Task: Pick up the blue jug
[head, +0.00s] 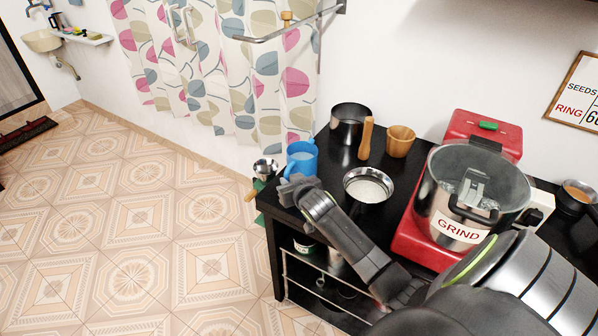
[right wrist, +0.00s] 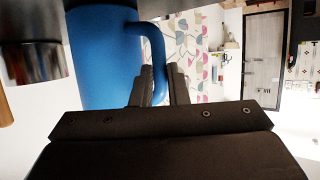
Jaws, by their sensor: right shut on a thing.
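My right gripper (head: 291,186) is at the near side of the jug in the head view. In the right wrist view the right gripper's fingers (right wrist: 159,88) are shut on the jug's handle. The head view does not show clearly whether the jug's base touches the table. My left gripper is not in view.
On the black table (head: 320,182) stand a dark metal pot (head: 349,124), a wooden pestle (head: 366,138), a wooden cup (head: 400,141) and a steel bowl of white contents (head: 368,187). A red grinder (head: 432,240) stands to the right. The floor left of the table is clear.

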